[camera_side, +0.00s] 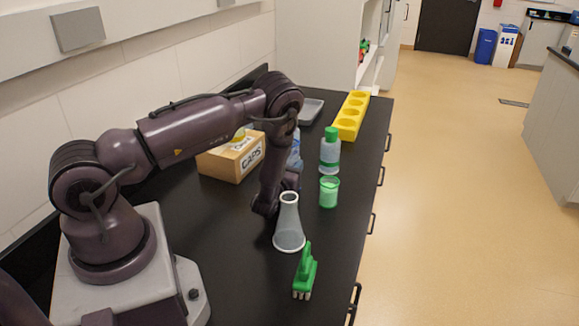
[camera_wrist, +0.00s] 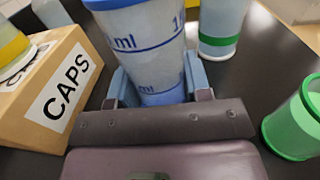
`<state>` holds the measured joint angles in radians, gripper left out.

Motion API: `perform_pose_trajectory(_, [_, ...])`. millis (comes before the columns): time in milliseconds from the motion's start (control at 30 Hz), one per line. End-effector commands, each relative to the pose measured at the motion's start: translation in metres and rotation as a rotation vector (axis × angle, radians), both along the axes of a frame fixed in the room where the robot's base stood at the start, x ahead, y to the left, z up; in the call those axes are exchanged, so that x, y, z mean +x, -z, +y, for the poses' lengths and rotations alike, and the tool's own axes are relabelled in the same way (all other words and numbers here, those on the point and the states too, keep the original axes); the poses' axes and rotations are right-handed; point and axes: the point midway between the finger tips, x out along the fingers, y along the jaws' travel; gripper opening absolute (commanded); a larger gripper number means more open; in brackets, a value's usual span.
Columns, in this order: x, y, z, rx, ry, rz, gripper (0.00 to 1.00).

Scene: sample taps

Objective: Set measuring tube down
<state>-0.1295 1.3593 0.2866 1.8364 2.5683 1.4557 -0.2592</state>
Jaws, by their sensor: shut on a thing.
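The measuring tube (camera_wrist: 147,45) is clear with blue markings and a blue rim, and it stands between the fingers of my gripper (camera_wrist: 158,88) in the wrist view. My gripper is shut on it. In the side view the tube (camera_side: 295,150) shows only in part behind my arm, to the right of the caps box. It looks roughly upright. Its lower end is hidden by my gripper, so I cannot tell whether it touches the black bench (camera_side: 215,235).
The caps box (camera_side: 225,163) is close on the left. A green-capped bottle (camera_side: 329,152) and a green beaker (camera_side: 329,193) stand to the right. A flask (camera_side: 289,228) and green brush (camera_side: 305,270) are nearer the front. A yellow rack (camera_side: 349,122) and grey tray (camera_side: 312,108) are behind.

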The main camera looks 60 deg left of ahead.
Motion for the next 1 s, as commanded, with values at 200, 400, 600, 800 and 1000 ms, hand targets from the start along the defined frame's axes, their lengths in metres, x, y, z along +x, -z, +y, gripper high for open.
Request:
perform_pose_trajectory(200, [0.000,0.003,0.000,0.001,0.001,0.001,0.22])
perform_pose_trajectory(400, [0.000,0.002,0.000,-0.001,0.000,0.001,0.70])
perform_pose_trajectory(600, [0.000,0.002,0.000,-0.001,0.000,0.001,0.70])
perform_pose_trajectory(800, [-0.013,0.000,-0.013,-0.001,0.001,0.005,0.70])
perform_pose_trajectory(1000, [-0.037,0.000,-0.038,-0.001,0.002,0.005,0.70])
